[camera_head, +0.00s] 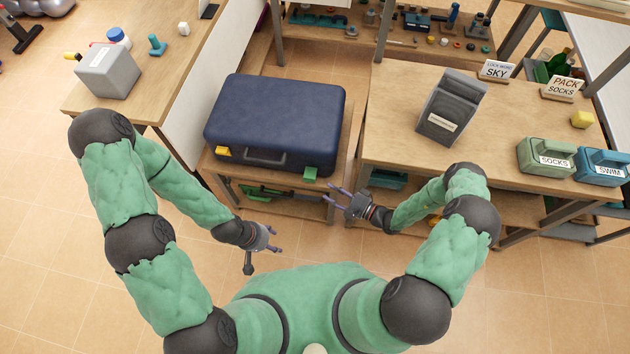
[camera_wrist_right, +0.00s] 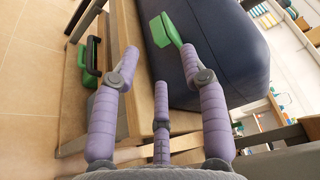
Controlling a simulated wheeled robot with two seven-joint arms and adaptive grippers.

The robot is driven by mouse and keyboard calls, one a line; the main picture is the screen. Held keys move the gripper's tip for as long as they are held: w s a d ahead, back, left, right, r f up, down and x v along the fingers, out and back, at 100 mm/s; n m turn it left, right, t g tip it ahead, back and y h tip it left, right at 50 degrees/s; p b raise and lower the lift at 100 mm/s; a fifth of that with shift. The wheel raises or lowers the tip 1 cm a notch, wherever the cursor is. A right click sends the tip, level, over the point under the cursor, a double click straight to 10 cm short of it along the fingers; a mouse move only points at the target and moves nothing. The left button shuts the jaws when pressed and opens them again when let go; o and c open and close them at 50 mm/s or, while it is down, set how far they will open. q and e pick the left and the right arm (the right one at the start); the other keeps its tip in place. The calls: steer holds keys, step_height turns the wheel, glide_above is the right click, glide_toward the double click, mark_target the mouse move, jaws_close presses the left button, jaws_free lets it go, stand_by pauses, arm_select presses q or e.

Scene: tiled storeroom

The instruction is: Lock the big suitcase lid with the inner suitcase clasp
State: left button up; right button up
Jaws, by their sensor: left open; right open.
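The big suitcase (camera_head: 277,115) is dark blue and lies flat with its lid down on a low wooden stand. A yellow clasp (camera_head: 222,152) is at the left of its front side, and a green clasp (camera_head: 310,173) is at the right, with the handle (camera_head: 265,160) between them. My right gripper (camera_head: 337,196) is open and empty, just in front and to the right of the green clasp. In the right wrist view the green clasp (camera_wrist_right: 165,30) sticks out from the suitcase (camera_wrist_right: 220,60) beyond my open fingers. My left gripper (camera_head: 262,250) is open and empty, lower down in front of the stand.
The low stand (camera_head: 345,135) has a lower shelf with green items. A table at right holds a grey case (camera_head: 452,105), a green case (camera_head: 546,157), a blue case (camera_head: 602,167) and signs. A table at left holds a grey box (camera_head: 108,72). Tiled floor is clear at front left.

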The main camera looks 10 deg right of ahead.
mark_target(314, 182)
steer(key=b+x, duration=0.1)
steer(key=x, duration=0.7)
steer(key=shift+w, duration=0.1)
steer(key=c, duration=0.8)
